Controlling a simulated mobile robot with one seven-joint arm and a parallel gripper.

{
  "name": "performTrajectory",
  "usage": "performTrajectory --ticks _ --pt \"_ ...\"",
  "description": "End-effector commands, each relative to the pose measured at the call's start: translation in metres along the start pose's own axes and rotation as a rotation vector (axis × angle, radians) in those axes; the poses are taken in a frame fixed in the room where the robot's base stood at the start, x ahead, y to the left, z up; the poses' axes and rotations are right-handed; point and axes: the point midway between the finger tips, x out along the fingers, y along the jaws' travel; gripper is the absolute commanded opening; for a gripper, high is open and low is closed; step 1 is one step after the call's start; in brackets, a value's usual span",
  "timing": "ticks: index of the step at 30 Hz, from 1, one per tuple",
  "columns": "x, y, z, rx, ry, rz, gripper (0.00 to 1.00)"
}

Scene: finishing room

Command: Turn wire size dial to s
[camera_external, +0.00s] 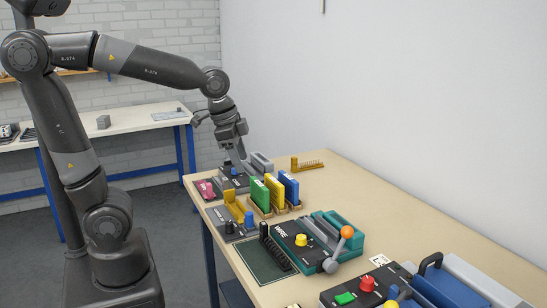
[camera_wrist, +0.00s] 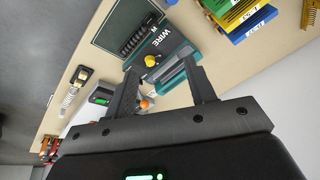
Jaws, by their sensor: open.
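A dark and teal machine marked WIRE (camera_external: 318,254) stands on the bench, with a yellow dial (camera_external: 301,240) on its dark face. The size marks around the dial are too small to read. In the wrist view the yellow dial (camera_wrist: 151,61) shows beyond and between my fingertips, apart from them, beside the WIRE lettering. My gripper (camera_external: 240,161) is open and empty near the far end of the bench, well behind and left of the machine. Its two spread fingers also show in the wrist view (camera_wrist: 162,70).
A lever with an orange ball (camera_external: 347,232) rises at the machine's right. Green, yellow and blue upright blocks (camera_external: 274,190) stand between my gripper and the machine. A red knob (camera_external: 367,283) is on a nearer device. A dark mat (camera_external: 263,262) lies left of the machine.

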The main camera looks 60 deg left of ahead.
Motion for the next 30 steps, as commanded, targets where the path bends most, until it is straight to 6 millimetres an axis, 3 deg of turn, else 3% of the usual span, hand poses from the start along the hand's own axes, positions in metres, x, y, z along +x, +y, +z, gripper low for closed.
performTrajectory --ticks 6,15,22,30 --pt "0.039 0.007 -0.055 0.263 -0.082 0.065 0.50" --pt "0.104 0.030 -0.117 0.601 -0.166 0.166 0.50" --pt "0.134 0.043 -0.137 0.739 -0.193 0.212 0.50" --pt "0.159 0.048 -0.134 0.757 -0.198 0.220 0.50"
